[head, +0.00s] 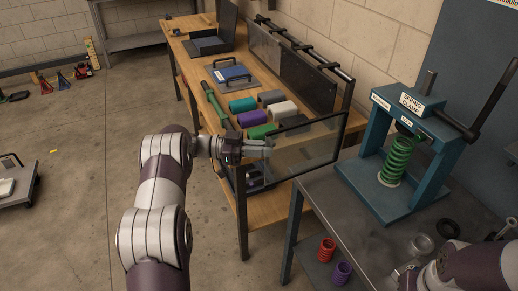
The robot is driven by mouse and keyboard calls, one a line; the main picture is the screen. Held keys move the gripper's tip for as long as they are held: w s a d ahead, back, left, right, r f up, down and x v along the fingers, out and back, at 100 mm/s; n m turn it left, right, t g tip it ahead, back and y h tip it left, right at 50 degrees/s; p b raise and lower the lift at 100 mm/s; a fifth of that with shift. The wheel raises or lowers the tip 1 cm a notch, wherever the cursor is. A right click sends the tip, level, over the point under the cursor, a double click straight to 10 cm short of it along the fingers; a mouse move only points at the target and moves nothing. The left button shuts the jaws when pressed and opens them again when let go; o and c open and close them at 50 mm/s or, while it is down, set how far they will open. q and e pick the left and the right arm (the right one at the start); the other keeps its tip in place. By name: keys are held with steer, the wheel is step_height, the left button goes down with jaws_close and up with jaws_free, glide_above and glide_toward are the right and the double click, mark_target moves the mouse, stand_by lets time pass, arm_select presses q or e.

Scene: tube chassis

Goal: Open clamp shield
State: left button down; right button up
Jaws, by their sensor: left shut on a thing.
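The clamp shield (312,147) is a clear panel with a dark frame. It stands upright, swung out to the left of the spring clamp. My left gripper (266,147) is shut on the shield near its left edge. The blue spring clamp (440,113) stands on the grey metal table with a green coil spring (396,160) upright inside it. The shield is not in front of the spring. My right arm comes in at the bottom right, and its gripper (403,272) is only partly visible at the frame's lower edge.
Red (327,249) and purple (342,272) springs sit low beside the metal table (355,218).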

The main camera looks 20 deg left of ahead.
arm_select(q)
steer(key=shift+d+r, duration=0.15)
steer(key=c, duration=1.2)
jaws_free()
steer(key=shift+w+d, duration=0.15)
steer(key=shift+d, duration=0.05)
arm_select(e)
steer(key=shift+d, duration=0.1)
arm_select(q)
steer(key=shift+o, duration=0.2)
steer(key=shift+w+d, duration=0.15)
steer(key=shift+d, duration=0.2)
arm_select(e)
steer(key=shift+w+d+f, duration=0.15)
steer(key=shift+d, duration=0.25)
arm_select(q)
steer(key=shift+a, duration=0.3)
arm_select(e)
steer(key=shift+a, duration=0.2)
step_height(320, 180, down, 2)
steer(key=shift+a+f+b, duration=0.1)
steer(key=shift+b, duration=1.05)
arm_select(q)
steer(key=v, duration=1.2)
steer(key=shift+a, duration=0.25)
